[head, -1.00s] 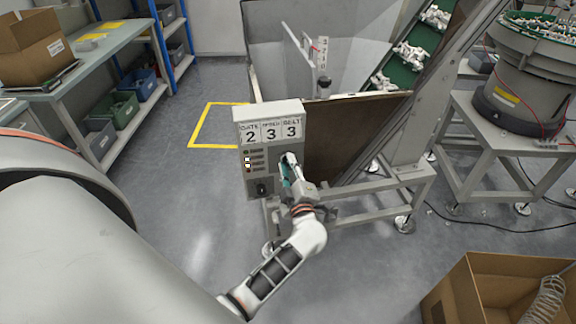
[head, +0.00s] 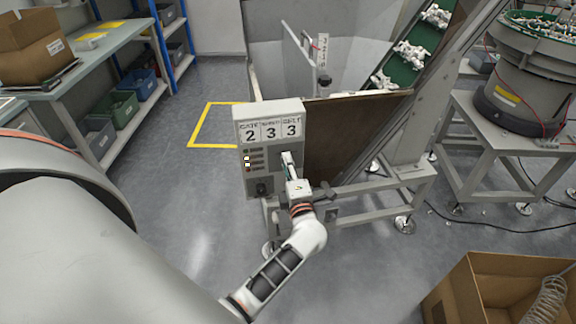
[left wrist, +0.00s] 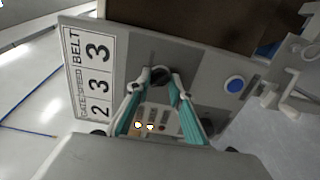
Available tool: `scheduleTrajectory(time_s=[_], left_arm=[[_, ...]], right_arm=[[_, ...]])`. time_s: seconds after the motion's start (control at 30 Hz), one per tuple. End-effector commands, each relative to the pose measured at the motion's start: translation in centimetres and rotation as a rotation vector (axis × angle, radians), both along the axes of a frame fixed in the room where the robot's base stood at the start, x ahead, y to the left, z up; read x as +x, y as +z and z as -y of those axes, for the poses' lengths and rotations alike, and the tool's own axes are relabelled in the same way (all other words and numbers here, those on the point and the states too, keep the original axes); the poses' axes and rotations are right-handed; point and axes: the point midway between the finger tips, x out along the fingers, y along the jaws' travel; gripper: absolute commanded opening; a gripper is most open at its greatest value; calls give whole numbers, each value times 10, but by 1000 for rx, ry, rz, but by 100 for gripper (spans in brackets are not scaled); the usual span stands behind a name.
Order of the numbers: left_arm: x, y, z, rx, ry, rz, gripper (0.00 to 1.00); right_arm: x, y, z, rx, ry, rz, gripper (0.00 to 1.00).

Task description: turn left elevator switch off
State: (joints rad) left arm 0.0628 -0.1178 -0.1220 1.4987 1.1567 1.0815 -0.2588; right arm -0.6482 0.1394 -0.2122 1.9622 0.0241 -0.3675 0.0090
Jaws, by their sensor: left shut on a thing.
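The grey control box (head: 270,108) stands in the middle of the head view with a "2 3 3" label panel on top. The label panel shows again in the left wrist view (left wrist: 90,77). My left gripper (head: 287,158) is at the right side of the box's front face. In the left wrist view its teal fingers (left wrist: 158,82) are shut on a dark switch knob (left wrist: 161,76) on the panel. In the head view the gripper hides this knob. The knob's setting is hard to tell. My right gripper is not in view.
Small indicator lights (head: 247,160) sit left of the gripper on the box. A blue round button (left wrist: 234,84) is near the panel edge. The hopper (head: 340,135) and conveyor (head: 408,55) stand behind. A cardboard box (head: 500,290) is at lower right. Floor at left is clear.

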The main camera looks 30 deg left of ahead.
Motion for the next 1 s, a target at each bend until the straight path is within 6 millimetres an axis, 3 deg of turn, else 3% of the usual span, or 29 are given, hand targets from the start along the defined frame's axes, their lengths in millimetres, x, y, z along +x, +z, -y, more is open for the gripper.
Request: scheduleTrajectory(time_s=[0.33, 0.9, 0.93, 1.0], left_arm=[[0, -2, 1, -115, -1, 114, 0], [0, -1, 1, -142, 0, 140, 0], [0, -1, 1, -142, 0, 140, 24], [0, -1, 1, -142, 0, 140, 37]], right_arm=[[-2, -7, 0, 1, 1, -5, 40], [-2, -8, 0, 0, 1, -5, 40], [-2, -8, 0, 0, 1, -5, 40], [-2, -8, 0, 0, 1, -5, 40]])
